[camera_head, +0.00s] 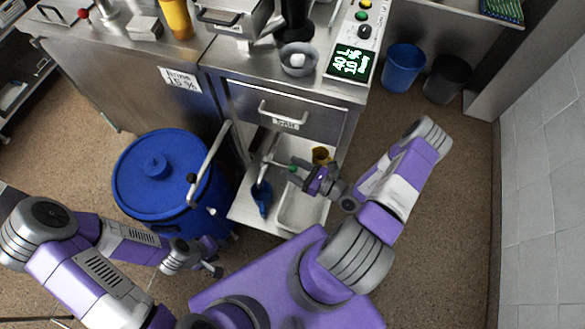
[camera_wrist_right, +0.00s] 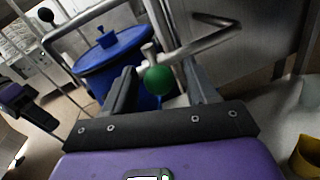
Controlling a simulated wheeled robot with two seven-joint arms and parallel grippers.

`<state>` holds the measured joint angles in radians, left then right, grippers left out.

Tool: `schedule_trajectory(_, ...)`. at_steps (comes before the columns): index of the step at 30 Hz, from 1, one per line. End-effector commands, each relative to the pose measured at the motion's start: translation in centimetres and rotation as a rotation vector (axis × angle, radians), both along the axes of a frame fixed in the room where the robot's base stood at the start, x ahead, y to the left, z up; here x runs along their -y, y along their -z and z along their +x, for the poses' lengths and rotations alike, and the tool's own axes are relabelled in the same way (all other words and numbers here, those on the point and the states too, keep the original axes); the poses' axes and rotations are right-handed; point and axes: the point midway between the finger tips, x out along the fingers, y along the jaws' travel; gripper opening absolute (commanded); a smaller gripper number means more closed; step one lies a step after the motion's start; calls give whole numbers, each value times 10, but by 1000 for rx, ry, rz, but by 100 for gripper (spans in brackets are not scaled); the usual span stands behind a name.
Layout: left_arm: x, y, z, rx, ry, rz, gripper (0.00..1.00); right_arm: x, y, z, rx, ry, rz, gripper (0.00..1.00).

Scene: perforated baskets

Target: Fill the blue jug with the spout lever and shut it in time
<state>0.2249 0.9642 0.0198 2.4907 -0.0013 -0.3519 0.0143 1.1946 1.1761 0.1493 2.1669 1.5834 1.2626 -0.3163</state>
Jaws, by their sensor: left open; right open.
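The blue jug (camera_head: 261,196) stands on the low steel shelf, below the end of a metal spout pipe (camera_head: 267,163). Its contents cannot be made out. The spout lever has a green ball knob (camera_head: 292,168), which also shows in the right wrist view (camera_wrist_right: 159,80). My right gripper (camera_head: 305,178) is open at the knob. In the right wrist view its fingers (camera_wrist_right: 157,86) are on either side of the knob, with gaps. My left gripper (camera_head: 214,262) is open and empty, low in front of the blue barrel, away from the jug.
The lidded blue barrel (camera_head: 160,175) stands left of the shelf, with a bent metal handle (camera_head: 210,160) beside it. A white tray (camera_head: 301,212) and a yellow cup (camera_head: 320,155) are near my right gripper. A steel counter with a lit display (camera_head: 350,63) stands above.

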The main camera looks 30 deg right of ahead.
Motion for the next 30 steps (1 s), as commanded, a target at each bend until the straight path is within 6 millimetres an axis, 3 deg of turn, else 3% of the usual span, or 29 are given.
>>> schedule_trajectory(10,0,1,0,0,0,0,43,-3,0,5,-1,-2,0,57)
schedule_trajectory(21,0,1,0,0,0,0,43,-3,0,5,-1,-2,0,1)
schedule_trajectory(30,0,-4,0,0,0,0,43,0,-1,0,-2,32,6,0)
